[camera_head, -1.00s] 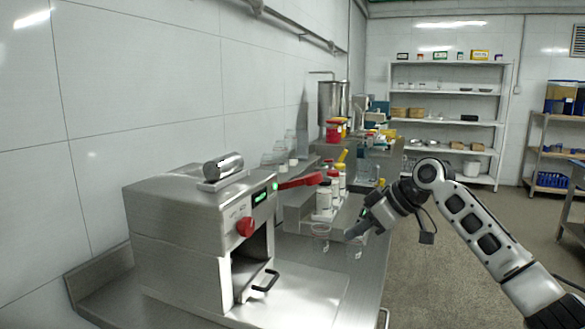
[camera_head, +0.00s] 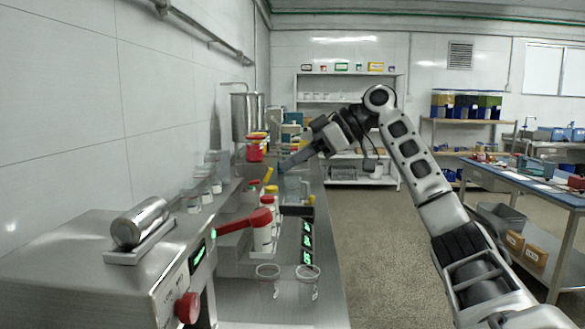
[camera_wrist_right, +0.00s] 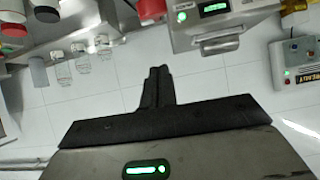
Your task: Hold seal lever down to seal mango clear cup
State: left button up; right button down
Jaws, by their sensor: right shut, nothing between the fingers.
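The sealing machine (camera_head: 75,268) is a steel box at the lower left in the head view, its lower front cut off. Its red seal lever (camera_head: 245,222) sticks out to the right, raised and slightly upward. Two clear cups stand on the counter right of the machine, a left one (camera_head: 268,281) and a right one (camera_head: 308,283). I cannot tell whether either is the mango cup. My right gripper (camera_head: 286,164) is above the counter, beyond the lever and apart from it. Its fingers (camera_wrist_right: 157,86) are shut and empty in the right wrist view. My left gripper is out of view.
Red- and yellow-capped bottles (camera_head: 264,232) stand close behind the lever. Glass jars (camera_head: 205,180) line the wall side. Steel tanks (camera_head: 243,112) stand farther back. Open floor (camera_head: 385,235) lies right of the counter; a blue-topped table (camera_head: 540,190) stands beyond it.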

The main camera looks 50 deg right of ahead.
send_over(266, 210)
jog(key=f, duration=0.4)
jog(key=shift+w+a+p, duration=0.2)
jog(key=shift+w+p, duration=0.15)
jog(key=shift+w, duration=0.05)
jog(key=f, duration=0.2)
jog(key=b, duration=0.1)
jog(key=shift+s+d+f, duration=0.3)
jog(key=shift+s+f, duration=0.05)
jog(key=shift+f, duration=0.05)
jog(key=shift+s+d+f, duration=0.15)
jog(key=shift+s+f, duration=0.05)
jog(key=shift+f, duration=0.35)
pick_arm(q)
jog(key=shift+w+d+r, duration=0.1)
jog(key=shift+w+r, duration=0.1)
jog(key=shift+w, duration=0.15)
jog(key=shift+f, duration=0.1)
